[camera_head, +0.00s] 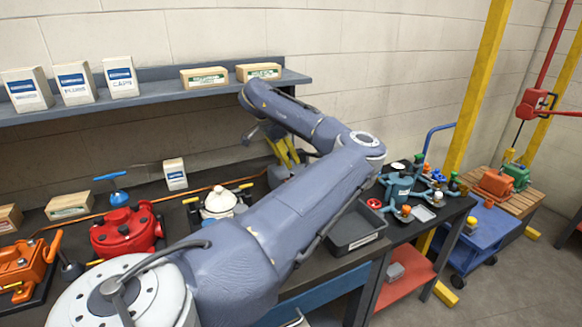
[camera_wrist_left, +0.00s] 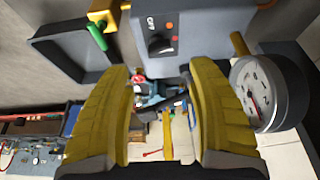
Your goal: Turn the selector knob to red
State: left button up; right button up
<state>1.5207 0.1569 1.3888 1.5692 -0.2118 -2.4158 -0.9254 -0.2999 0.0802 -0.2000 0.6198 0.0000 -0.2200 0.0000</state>
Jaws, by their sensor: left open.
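The selector knob (camera_wrist_left: 160,45) is small and dark, on the face of a blue-grey box (camera_wrist_left: 205,22) at the top of the left wrist view. An OFF label and small red-orange dots are beside it. I cannot tell which mark the knob points at. My left gripper (camera_wrist_left: 163,108) is open, its two yellow fingers spread and empty, apart from the knob, which appears above the gap between them. In the head view the left gripper (camera_head: 283,152) is behind my arm, near the back of the bench. The knob cannot be made out there. My right gripper is not in view.
A round gauge (camera_wrist_left: 258,95) is close by the right finger, and a green-tipped lever (camera_wrist_left: 97,36) and grey tray (camera_wrist_left: 70,50) lie to the left. On the bench are a red motor (camera_head: 127,231), a white pot-like unit (camera_head: 218,204) and a black bin (camera_head: 355,230). A shelf (camera_head: 150,92) hangs above.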

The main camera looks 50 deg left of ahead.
pick_arm(q)
jog(key=shift+v, duration=1.75)
jog(key=shift+c, duration=0.4)
jog(key=shift+w+r, duration=0.1)
jog(key=shift+r, duration=0.15)
jog(key=shift+c, duration=0.9)
jog(key=w+r, duration=0.1)
jog(key=w+d+r, duration=0.1)
jog(key=r, duration=0.1)
jog(key=shift+w+d+n, duration=0.1)
jog(key=shift+w+n, duration=0.1)
jog(key=shift+n, duration=0.1)
jog(key=c, duration=0.3)
jog(key=f+n+g, duration=0.1)
jog(key=f+n, duration=0.4)
jog(key=n, duration=0.1)
jog(key=w+f+n+g, duration=0.1)
jog(key=f+n+g, duration=0.1)
jog(key=f+n, duration=0.3)
jog(key=f+n+g+y, duration=0.1)
jog(key=f+n, duration=0.4)
jog(key=n, duration=0.4)
jog(key=shift+w, duration=0.35)
